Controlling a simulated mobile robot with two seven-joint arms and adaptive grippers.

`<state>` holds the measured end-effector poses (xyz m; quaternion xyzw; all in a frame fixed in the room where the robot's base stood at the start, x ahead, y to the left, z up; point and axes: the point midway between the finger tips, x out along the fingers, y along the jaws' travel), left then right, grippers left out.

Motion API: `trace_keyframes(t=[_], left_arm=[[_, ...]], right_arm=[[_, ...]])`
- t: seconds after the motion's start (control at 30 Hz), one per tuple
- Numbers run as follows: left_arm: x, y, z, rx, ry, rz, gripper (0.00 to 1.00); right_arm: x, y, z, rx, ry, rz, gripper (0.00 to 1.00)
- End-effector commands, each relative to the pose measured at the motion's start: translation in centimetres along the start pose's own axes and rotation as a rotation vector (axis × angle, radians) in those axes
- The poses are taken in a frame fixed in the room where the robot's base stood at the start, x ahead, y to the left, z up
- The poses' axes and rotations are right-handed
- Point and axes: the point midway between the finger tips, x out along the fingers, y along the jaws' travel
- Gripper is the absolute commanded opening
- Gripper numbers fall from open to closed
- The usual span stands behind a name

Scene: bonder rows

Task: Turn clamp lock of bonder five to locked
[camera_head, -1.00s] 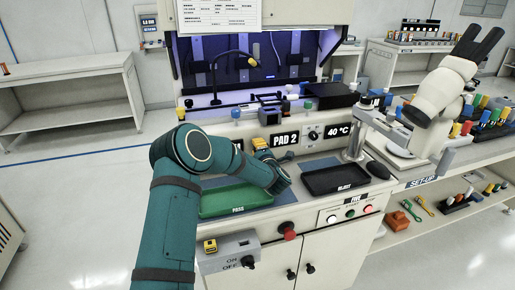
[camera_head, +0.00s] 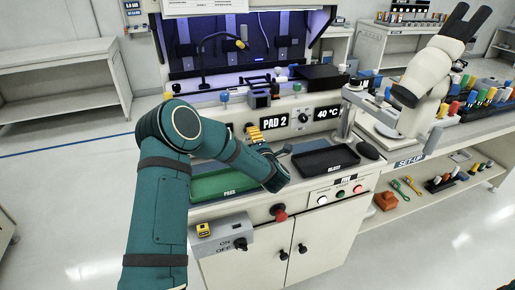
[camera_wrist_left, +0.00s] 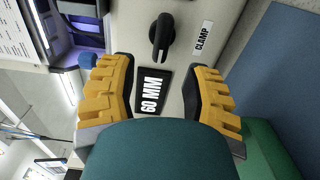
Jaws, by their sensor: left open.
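Bonder five (camera_head: 330,225) is the cream cabinet with a FIVE label by its front buttons. The knob's grip bar runs roughly up and down in that view. No locked or unlocked marks are readable. My left gripper (camera_wrist_left: 162,95) is open and empty, its yellow fingers either side of the display, with the knob ahead of them. In the head view my left gripper (camera_head: 255,133) is at the panel, left of PAD 2.
A green PASS tray (camera_head: 215,186) and a black REJECT tray (camera_head: 325,160) lie on the worktop. A red button (camera_head: 279,212) and an ON/OFF switch box (camera_head: 222,238) stick out in front. A microscope (camera_head: 432,75) stands at right.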

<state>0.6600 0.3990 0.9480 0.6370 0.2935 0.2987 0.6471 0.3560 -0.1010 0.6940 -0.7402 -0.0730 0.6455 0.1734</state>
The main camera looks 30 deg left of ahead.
Motion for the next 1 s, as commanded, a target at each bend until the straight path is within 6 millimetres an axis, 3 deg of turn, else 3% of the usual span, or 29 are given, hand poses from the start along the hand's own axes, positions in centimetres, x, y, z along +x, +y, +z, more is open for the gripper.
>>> trace_keyframes(t=[0.2,0.33,1.0], left_arm=[[-4.0,0.0,0.1,0.0,-0.003,0.0,0.48],[-5.3,0.1,0.0,0.0,-0.001,0.001,0.48],[-5.9,0.1,0.0,0.0,0.0,0.002,0.48]], right_arm=[[0.0,0.0,0.0,0.0,0.0,0.0,0.47],[0.0,0.0,0.0,0.0,0.0,0.0,0.47],[0.0,0.0,0.0,0.0,0.0,0.0,0.47]])
